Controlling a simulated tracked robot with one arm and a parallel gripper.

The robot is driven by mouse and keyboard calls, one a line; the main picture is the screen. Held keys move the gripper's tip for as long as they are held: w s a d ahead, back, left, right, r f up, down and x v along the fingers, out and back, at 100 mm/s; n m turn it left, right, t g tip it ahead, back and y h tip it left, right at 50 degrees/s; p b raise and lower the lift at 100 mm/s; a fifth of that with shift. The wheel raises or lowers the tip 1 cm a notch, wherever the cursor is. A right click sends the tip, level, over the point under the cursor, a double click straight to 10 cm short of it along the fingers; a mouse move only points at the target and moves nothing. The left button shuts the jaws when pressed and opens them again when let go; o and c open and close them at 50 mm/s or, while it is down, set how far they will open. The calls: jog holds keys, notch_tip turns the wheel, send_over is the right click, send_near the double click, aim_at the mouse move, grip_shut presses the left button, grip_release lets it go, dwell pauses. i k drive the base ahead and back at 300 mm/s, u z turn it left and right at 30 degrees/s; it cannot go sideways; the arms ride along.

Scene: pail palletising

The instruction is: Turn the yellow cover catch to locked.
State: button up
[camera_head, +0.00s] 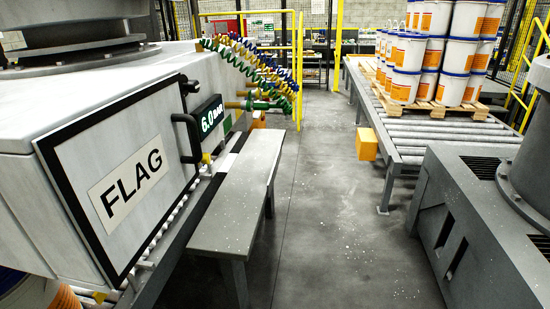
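A large panel lettered FLAG (132,180), with a black frame, is on the side of a white cabinet (90,100) at the left. A black handle (186,138) is at the panel's upper right edge. A small yellow piece (206,158) is just below and right of the handle. Another small yellow piece (100,296) is near the panel's lower edge. I cannot tell which of them is the cover catch, or whether it is locked. The panel lies against the cabinet as far as I can see. My gripper is not in view.
A lit 6.0 BAR display (211,120) and coiled coloured hoses (255,65) are beyond the handle. A grey bench (235,215) runs alongside the cabinet. A roller conveyor (400,130) carries a pallet (425,107) of stacked white-and-orange pails (433,55). The floor (320,200) between is clear.

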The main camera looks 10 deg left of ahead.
aim_at(206, 159)
jog(key=z, duration=0.45)
jog(key=i, duration=1.6)
jog(key=u, duration=1.6)
